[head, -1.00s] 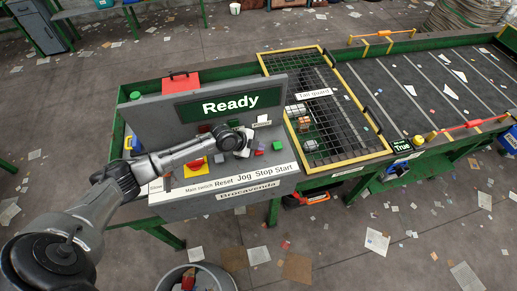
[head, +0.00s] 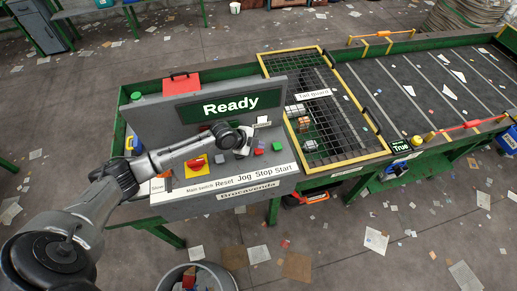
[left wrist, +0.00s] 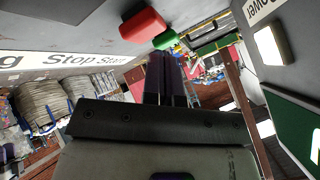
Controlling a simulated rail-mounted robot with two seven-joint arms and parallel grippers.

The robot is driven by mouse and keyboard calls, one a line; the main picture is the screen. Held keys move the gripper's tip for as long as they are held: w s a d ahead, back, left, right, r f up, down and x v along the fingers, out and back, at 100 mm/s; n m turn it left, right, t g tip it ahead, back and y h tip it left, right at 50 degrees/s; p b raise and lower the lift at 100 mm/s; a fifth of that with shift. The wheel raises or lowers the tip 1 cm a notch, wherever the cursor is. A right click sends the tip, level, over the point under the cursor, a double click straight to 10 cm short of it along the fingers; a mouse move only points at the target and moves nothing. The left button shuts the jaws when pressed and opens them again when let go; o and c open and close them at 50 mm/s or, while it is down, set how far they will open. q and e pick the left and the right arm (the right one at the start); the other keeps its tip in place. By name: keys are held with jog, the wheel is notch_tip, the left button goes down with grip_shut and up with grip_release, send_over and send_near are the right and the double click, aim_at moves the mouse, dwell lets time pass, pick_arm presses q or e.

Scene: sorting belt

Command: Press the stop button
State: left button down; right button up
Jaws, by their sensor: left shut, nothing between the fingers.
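The red stop button (head: 260,145) stands on the grey control panel (head: 215,208), above the word Stop. In the left wrist view the red button (left wrist: 143,25) is at the top, next to the green start button (left wrist: 165,40). My left gripper (head: 257,131) is over the right part of the panel, behind the stop button in the head view. Its dark fingers (left wrist: 165,75) are shut and empty. They point close to the green button in the wrist view; I cannot tell whether they touch it. My right gripper is not in view.
The green start button (head: 277,145) is right beside the stop button. A yellow main switch (head: 195,163) and blue reset button (head: 220,158) are to the left. The display (head: 230,104) reads Ready. A yellow-framed tail guard (head: 323,52) stands right of the panel.

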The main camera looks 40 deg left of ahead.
aim_at(258, 151)
pick_arm(q)
jog(key=shift+r+p, duration=1.9)
jog(key=shift+r, duration=0.65)
